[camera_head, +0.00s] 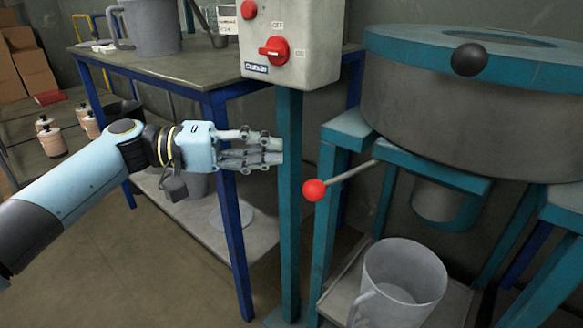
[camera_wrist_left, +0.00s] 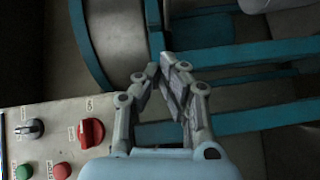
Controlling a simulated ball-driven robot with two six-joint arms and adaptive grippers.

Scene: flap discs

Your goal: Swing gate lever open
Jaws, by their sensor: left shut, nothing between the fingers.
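The gate lever is a thin rod with a red ball knob (camera_head: 314,190), sticking out to the left from under the big round drum (camera_head: 450,110). My left gripper (camera_head: 282,151) comes in from the left and is shut and empty. In the head view its fingertips show up and left of the red knob, by the teal post, apart from the knob. In the left wrist view the gripper (camera_wrist_left: 172,68) shows its closed fingertips in front of the teal frame; I cannot make out the red knob there. My right gripper is not in view.
A grey control box (camera_head: 290,40) with a red rotary switch stands on the teal post (camera_head: 289,220). A clear jug (camera_head: 403,280) stands below the drum. A black ball knob (camera_head: 468,59) is in front of the drum rim. A blue-legged table (camera_head: 190,75) is behind my left arm.

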